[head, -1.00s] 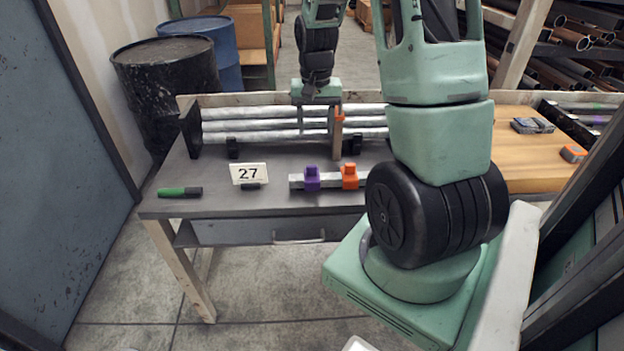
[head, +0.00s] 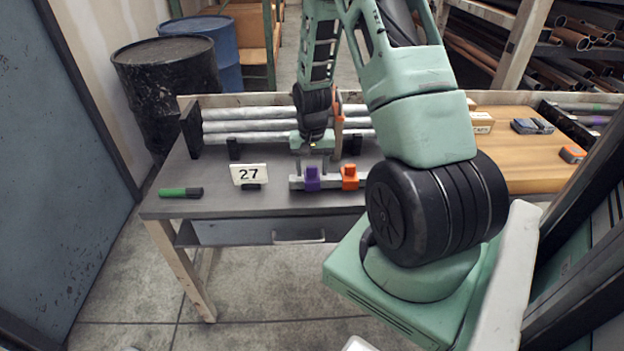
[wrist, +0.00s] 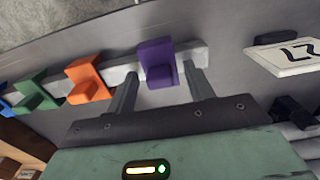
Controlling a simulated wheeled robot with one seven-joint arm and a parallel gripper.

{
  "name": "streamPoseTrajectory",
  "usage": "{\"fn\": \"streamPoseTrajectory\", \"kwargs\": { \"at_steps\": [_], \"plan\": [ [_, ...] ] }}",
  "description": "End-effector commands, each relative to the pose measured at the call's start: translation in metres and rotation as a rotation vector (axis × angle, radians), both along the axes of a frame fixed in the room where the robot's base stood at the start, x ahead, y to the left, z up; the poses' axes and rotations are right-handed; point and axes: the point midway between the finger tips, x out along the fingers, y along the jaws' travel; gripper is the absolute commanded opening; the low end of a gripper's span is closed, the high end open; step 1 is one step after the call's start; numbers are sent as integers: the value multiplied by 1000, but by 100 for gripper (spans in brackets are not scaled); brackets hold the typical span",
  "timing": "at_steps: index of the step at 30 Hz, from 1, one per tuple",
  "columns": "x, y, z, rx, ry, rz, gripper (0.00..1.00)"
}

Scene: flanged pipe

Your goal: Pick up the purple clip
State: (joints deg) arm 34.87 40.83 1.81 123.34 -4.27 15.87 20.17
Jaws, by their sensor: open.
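The purple clip (head: 312,181) sits on a pale bar on the grey bench top, left of an orange clip (head: 349,178). My gripper (head: 312,166) is just above and behind it, pointing down, with its jaws open. In the wrist view the purple clip (wrist: 158,64) stands ahead of the gap between the two fingers (wrist: 163,82). One finger is on each side of that gap, and no grip on the clip shows. The orange clip (wrist: 88,80) is outside the left finger.
The wrist view also shows a green clip (wrist: 34,91) farther along the pale bar (wrist: 192,57). Silver pipes (head: 250,126) lie behind on black supports.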

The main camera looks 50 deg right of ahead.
Motion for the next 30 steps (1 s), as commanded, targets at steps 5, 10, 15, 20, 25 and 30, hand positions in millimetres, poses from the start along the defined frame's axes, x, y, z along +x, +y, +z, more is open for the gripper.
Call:
{"fn": "streamPoseTrajectory", "kwargs": {
  "at_steps": [5, 10, 15, 20, 25, 30],
  "plan": [
    [0, 0, -1, 0, 0, 0, 53],
    [0, 0, -1, 0, 0, 1, 22],
    [0, 0, -1, 0, 0, 1, 2],
    [0, 0, -1, 0, 0, 1, 3],
    [0, 0, 1, -1, -1, 1, 3],
    [1, -1, 22, -3, -4, 2, 3]
  ]
}}
